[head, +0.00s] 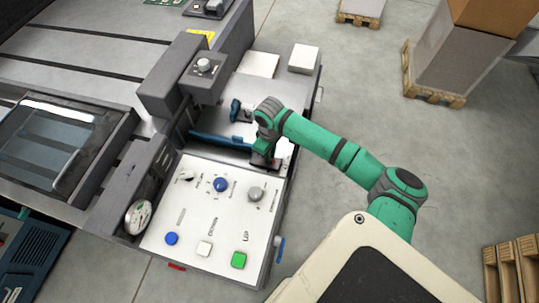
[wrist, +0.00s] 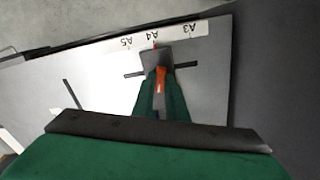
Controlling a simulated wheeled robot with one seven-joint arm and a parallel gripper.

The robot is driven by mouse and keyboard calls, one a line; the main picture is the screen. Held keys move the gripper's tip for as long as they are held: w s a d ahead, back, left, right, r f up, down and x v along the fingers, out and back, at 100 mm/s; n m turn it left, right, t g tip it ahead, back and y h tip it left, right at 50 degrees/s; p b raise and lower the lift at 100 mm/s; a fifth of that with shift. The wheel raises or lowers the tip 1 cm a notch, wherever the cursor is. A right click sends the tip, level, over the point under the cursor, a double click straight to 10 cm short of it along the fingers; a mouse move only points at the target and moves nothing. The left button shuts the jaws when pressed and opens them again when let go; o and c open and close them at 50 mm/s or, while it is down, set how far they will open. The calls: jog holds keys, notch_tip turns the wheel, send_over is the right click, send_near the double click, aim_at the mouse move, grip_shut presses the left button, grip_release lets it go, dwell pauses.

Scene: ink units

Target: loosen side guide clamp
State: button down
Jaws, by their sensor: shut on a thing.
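The side guide (wrist: 155,60) shows in the wrist view as a grey block with a thin dark bar through it. Its red pointer stands by the A4 mark on the white scale strip (wrist: 110,46). The clamp (wrist: 160,78) is an orange-red piece on this block, partly hidden between my fingers. My gripper (wrist: 161,95) has its green fingers closed around the clamp. In the head view my gripper (head: 264,158) reaches down to the feed table at the machine's right side, and the arm and hand hide the clamp there.
A white control panel (head: 207,248) with knobs and buttons lies in front of the gripper. A blue bar (head: 215,139) and a blue knob (head: 236,108) are to its left. Loaded pallets (head: 430,88) stand on the floor at the back right.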

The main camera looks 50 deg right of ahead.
jog(key=n, duration=1.2)
jog(key=shift+n, duration=0.4)
dwell(0.3)
jog(key=c, duration=1.8)
grip_release()
jog(key=shift+o, duration=0.2)
jog(key=shift+r, duration=0.15)
notch_tip(320, 180, up, 10)
jog(key=shift+r, duration=0.25)
